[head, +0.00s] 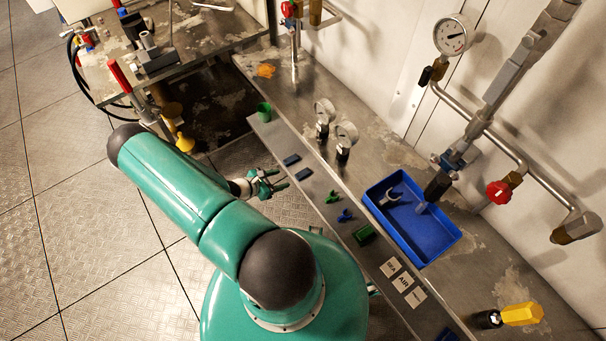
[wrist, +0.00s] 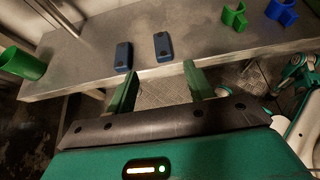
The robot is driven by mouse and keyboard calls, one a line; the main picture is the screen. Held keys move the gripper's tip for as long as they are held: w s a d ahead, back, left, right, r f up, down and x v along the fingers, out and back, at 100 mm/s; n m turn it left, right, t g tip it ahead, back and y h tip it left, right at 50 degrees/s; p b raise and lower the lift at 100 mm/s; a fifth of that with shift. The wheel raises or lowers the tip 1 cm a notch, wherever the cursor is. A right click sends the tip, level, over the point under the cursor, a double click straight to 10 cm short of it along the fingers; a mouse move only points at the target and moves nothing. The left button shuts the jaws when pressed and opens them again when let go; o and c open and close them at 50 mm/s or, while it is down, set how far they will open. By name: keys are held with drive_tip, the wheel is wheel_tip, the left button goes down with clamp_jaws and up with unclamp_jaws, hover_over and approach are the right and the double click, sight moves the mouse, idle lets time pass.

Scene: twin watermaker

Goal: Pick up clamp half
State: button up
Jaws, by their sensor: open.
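Two small dark blue blocks with black round spots lie on the narrow metal ledge; they look like clamp halves. In the wrist view the left block (wrist: 124,57) and the right block (wrist: 162,46) lie beyond the fingertips. In the head view they show as an upper block (head: 291,159) and a lower block (head: 304,174). My gripper (head: 281,179) is open and empty, beside the ledge's near edge. In the wrist view my gripper (wrist: 160,70) has its green fingers spread, with the right block roughly in line with the gap. Neither finger holds a block.
The ledge also carries a green cup (head: 264,111), a green clip (head: 332,197), a blue clip (head: 344,215) and a green block (head: 364,235). Behind are two gauges (head: 346,136) and a blue tray (head: 412,250). A metal table (head: 190,50) stands upper left.

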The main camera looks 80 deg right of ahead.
sight(301, 174)
drive_tip(key=x, duration=1)
drive_tip(key=shift+s+a+r, duration=0.15)
drive_tip(key=shift+s, duration=0.1)
drive_tip(key=shift+c, duration=0.2)
drive_tip(key=c, duration=1)
